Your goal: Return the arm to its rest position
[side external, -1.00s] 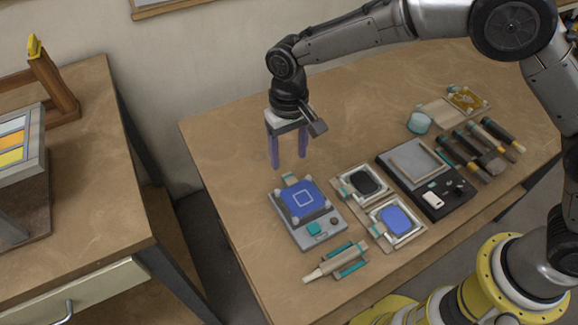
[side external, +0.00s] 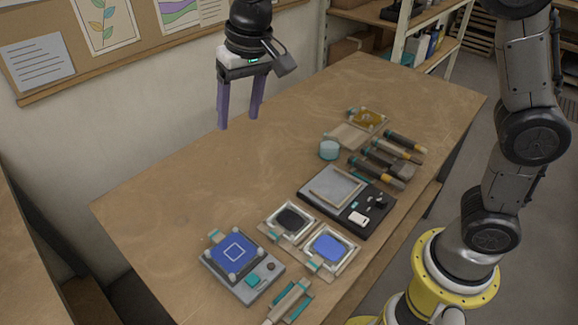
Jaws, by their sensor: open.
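My gripper (side external: 239,124) hangs fingers down above the back part of the wooden table (side external: 170,190). Its two purple fingers are apart, with nothing between them. It is well clear of the tools and trays. My arm rises at the right from its yellow base, and its upper links run out of the top of the picture.
A grey device with a blue plate (side external: 239,252) stands at the front left. Trays with a black pad (side external: 291,220) and a blue pad (side external: 329,245), a black-based station (side external: 347,200), a teal jar (side external: 329,150) and several brushes (side external: 385,161) lie rightward. The table's back left is bare.

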